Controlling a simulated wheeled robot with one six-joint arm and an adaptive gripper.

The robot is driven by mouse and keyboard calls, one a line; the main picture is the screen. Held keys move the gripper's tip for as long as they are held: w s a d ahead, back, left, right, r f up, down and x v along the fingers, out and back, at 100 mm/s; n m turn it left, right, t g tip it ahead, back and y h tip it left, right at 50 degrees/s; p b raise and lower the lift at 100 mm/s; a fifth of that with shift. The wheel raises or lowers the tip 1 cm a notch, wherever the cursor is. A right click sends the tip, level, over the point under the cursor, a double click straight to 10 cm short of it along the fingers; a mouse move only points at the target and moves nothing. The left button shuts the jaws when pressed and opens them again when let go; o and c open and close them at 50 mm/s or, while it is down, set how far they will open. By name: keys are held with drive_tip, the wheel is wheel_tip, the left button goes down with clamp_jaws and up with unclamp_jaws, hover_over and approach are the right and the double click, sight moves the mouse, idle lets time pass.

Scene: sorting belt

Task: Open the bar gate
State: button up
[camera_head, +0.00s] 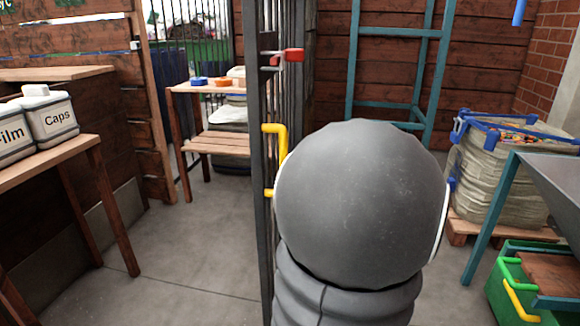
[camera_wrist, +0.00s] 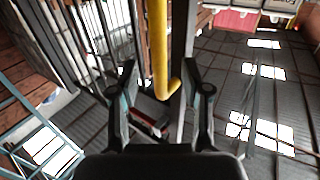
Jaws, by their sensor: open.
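The bar gate (camera_head: 259,180) is a narrow set of dark upright bars, seen at a steep angle in the middle of the head view. Its yellow handle (camera_head: 281,140) sticks out to the right at mid height, partly hidden by my grey arm. A red-tipped latch (camera_head: 290,56) is higher up. In the wrist view my gripper (camera_wrist: 158,72) is open. The yellow handle (camera_wrist: 157,40) runs down between its two fingers, with its bent end just below the fingertips. I see no clear contact. My gripper is hidden behind my arm in the head view.
A wooden table with white containers (camera_head: 50,115) stands at left. A small wooden bench (camera_head: 215,146) is behind the gate. A blue-rimmed bulk bag (camera_head: 500,185) and a green crate (camera_head: 515,285) stand at right. Concrete floor (camera_head: 185,245) left of the gate is clear.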

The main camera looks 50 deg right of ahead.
drive_tip(key=shift+s, duration=2.45)
drive_tip(key=shift+a, duration=0.1)
